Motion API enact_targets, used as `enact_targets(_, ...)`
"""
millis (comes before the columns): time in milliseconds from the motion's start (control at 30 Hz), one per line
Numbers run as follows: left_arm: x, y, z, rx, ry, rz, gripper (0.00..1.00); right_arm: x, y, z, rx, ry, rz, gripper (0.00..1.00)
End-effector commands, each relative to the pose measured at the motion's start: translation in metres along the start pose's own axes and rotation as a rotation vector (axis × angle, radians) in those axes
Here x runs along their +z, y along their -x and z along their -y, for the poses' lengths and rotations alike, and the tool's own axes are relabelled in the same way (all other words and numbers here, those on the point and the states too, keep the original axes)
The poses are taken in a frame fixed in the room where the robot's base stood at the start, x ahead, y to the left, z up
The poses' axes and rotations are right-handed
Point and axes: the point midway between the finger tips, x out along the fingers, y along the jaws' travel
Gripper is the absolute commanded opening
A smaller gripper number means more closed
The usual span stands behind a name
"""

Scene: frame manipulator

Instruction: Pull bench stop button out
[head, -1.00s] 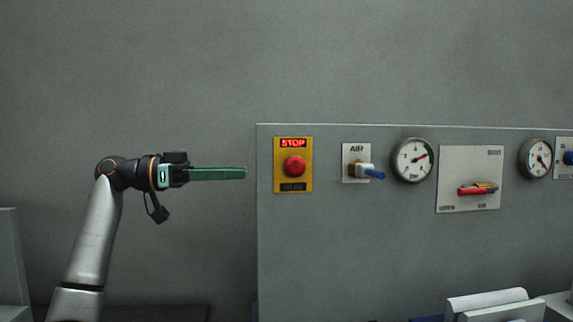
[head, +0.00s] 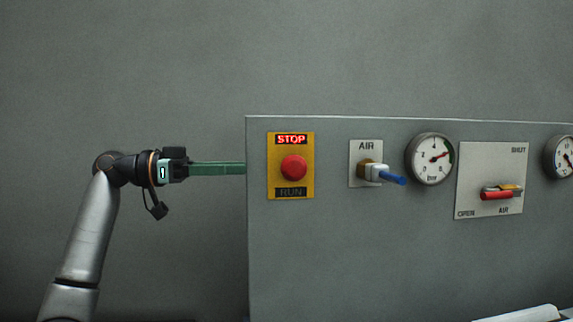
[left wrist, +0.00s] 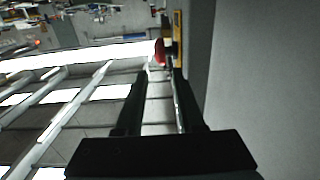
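The stop button (head: 293,168) is a round red knob on a yellow plate (head: 305,187) at the left end of the grey bench panel. The STOP sign above it is lit red and the RUN sign below is dark. My left gripper (head: 243,168) points right, its green fingers ending at the panel's left edge in the head view, left of the button. In the left wrist view the two fingers (left wrist: 158,72) are apart with nothing between them. The red button (left wrist: 160,50) shows just beyond their tips. My right gripper is in neither view.
Right of the button on the panel are an air valve with a blue handle (head: 392,178), a round gauge (head: 430,158), and a plate with a red lever (head: 497,195). A second gauge (head: 565,157) is cut off at the right.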

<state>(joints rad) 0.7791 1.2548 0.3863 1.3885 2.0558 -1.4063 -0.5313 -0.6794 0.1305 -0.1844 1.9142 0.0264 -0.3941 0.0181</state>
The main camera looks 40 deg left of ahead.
Motion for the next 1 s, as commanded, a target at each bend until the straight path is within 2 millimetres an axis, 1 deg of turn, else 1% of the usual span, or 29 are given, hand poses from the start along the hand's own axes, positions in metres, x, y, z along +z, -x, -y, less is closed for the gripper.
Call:
enact_targets(33,-0.002,-0.01,-0.001,0.003,0.001,0.002,0.38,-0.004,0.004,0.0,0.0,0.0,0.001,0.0)
enact_targets(300,-0.004,-0.066,-0.001,0.003,0.001,0.001,0.38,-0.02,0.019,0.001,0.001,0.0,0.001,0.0)
enact_targets(500,-0.003,-0.095,0.0,0.002,0.001,-0.001,0.38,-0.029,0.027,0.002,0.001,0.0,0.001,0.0)
enact_targets(700,-0.001,-0.106,0.0,0.0,0.001,-0.001,0.38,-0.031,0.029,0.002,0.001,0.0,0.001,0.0)
enact_targets(933,0.0,-0.106,0.0,0.0,0.0,-0.001,0.38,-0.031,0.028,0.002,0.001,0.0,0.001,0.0)
enact_targets(967,0.0,-0.106,0.0,0.0,0.0,-0.001,0.36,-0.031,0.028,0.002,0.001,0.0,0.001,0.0)
enact_targets(1000,0.0,-0.106,0.0,0.0,0.0,-0.001,0.32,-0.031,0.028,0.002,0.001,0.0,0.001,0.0)
